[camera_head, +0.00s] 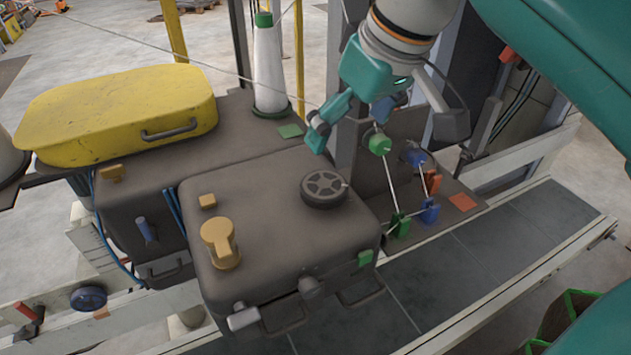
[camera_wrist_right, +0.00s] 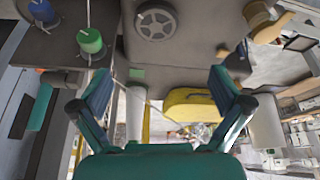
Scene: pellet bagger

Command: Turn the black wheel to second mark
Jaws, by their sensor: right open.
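The black wheel (camera_head: 324,189) lies flat on top of the dark grey machine box, near its right back corner. It has spokes and a small light mark on its right rim. In the right wrist view the wheel (camera_wrist_right: 156,22) shows at the top, beyond the fingers. My right gripper (camera_head: 345,118) is above and behind the wheel, apart from it. Its two fingers are spread with nothing between them, as the right wrist view shows (camera_wrist_right: 160,88). My left gripper is in neither view. I cannot make out numbered marks around the wheel.
A yellow knob (camera_head: 219,240) stands left of the wheel on the box. A white cone (camera_head: 268,65) and a yellow lid (camera_head: 115,112) are behind. A conveyor (camera_head: 500,265) runs in front.

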